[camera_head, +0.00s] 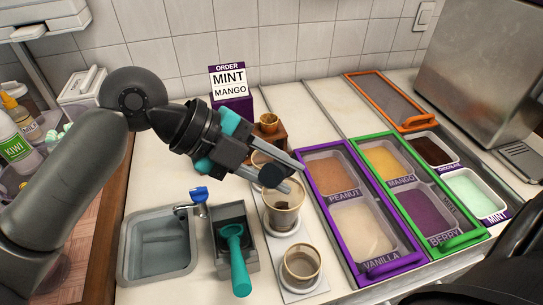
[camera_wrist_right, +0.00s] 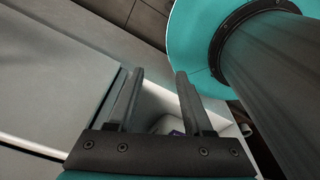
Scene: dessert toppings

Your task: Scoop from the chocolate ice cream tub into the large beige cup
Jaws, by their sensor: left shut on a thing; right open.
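The chocolate tub (camera_head: 435,147) is at the back right, dark brown inside. Several clear beige-tinted cups stand in a column; the middle one (camera_head: 284,222) looks largest and has something dark inside. Another cup (camera_head: 302,268) stands in front of it, and one behind is mostly hidden. My left gripper (camera_head: 294,177) is above the middle cup, its fingers around a small dark rounded thing (camera_head: 271,176); I cannot tell what it is. A teal-handled scoop (camera_head: 236,262) rests in a dark holder. My right gripper (camera_wrist_right: 160,78) is open and empty in the right wrist view.
The purple-framed peanut and vanilla tubs (camera_head: 309,195) and green-framed mango and berry tubs (camera_head: 402,200) lie right of the cups. A mint tub (camera_head: 477,194), orange-framed lid (camera_head: 388,98) and steel box (camera_head: 480,70) are further right. The sink (camera_head: 155,250) is left.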

